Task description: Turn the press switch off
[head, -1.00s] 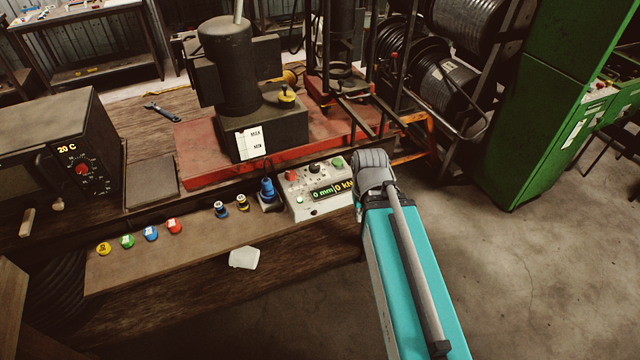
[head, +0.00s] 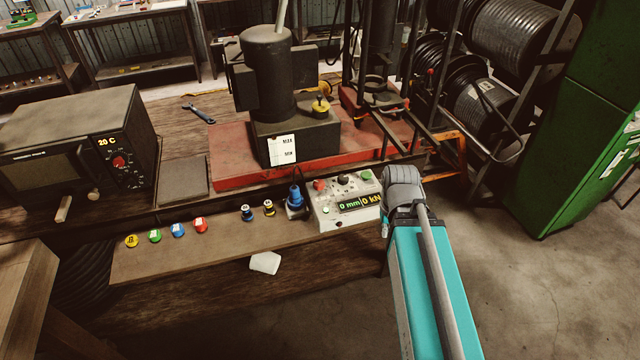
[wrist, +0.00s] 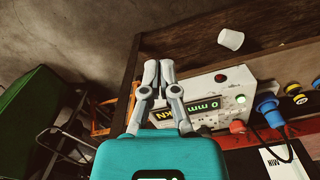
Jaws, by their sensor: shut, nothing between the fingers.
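The press control box (head: 345,206) is pale and worn, with a lit display (head: 360,202) reading 0 mm and 0 kN. On its top are a red button (head: 319,186), a dark knob (head: 343,180) and a green button (head: 365,175). In the wrist view the box (wrist: 198,98) appears turned around. A small red part (wrist: 220,77) and a lit green spot (wrist: 240,98) show there. I cannot tell which control is the switch. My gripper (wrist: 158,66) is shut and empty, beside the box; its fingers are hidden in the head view.
A blue plug (head: 295,197) stands left of the box. The red-based press (head: 240,172) stands behind. Open floor (head: 540,290) is at right.

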